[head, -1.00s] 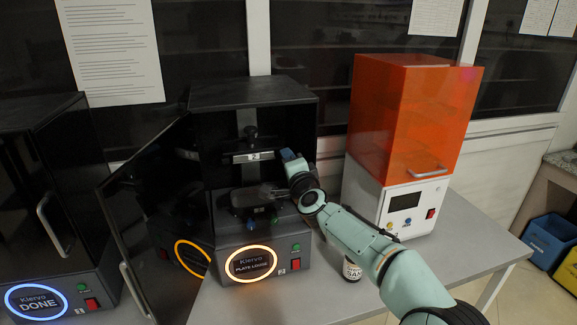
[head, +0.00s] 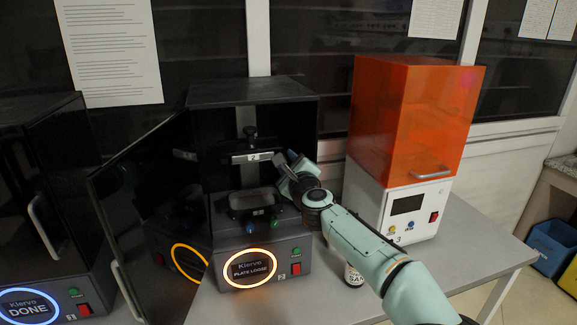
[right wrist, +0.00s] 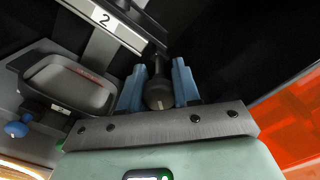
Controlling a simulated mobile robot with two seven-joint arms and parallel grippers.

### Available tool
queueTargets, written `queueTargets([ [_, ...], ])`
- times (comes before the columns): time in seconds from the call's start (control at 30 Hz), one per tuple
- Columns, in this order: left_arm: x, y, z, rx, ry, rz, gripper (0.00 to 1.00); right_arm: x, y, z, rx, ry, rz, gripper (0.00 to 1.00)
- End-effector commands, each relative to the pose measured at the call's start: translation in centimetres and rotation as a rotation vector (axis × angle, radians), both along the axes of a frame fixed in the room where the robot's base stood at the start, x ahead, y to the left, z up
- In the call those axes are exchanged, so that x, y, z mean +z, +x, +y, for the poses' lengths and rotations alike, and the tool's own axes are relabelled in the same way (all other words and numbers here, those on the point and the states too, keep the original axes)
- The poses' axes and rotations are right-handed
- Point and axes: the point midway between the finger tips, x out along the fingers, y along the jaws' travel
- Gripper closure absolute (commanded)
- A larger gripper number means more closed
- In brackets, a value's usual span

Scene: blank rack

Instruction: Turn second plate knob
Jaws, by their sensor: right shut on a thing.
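Printer number 2 is the black machine (head: 222,262) with its door swung open to the left. Its round display (head: 249,267) reads "PLATE LOOSE" in an orange-lit ring. Its build plate carriage carries a white "2" label (head: 253,157), also seen in the right wrist view (right wrist: 103,17). My right gripper (head: 287,158) reaches into the open front at the carriage's right side. In the right wrist view its blue fingers (right wrist: 158,88) are shut on a dark round knob (right wrist: 159,95). The knob is hidden in the head view. My left gripper is not in view.
A grey tray (head: 253,200) sits low in the printer, with blue and green knobs at its front. Printer 1 (head: 95,240), reading "DONE", stands left. An orange-hooded machine (head: 415,115) stands right. A bottle (head: 353,276) stands behind my right arm.

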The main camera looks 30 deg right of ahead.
Motion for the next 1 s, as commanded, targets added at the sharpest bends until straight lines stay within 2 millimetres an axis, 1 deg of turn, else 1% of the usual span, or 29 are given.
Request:
queueTargets([
  [0.6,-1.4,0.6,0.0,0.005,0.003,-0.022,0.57,-0.2,0.0,0.1,-0.001,0.548,-0.132,0.99],
  [0.8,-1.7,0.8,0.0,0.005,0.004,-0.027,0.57,-0.2,0.1,0.1,-0.001,0.678,-0.163,0.99],
  [1.0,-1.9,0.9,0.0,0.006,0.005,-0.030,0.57,-0.2,0.1,0.1,-0.002,0.761,-0.182,0.99],
])
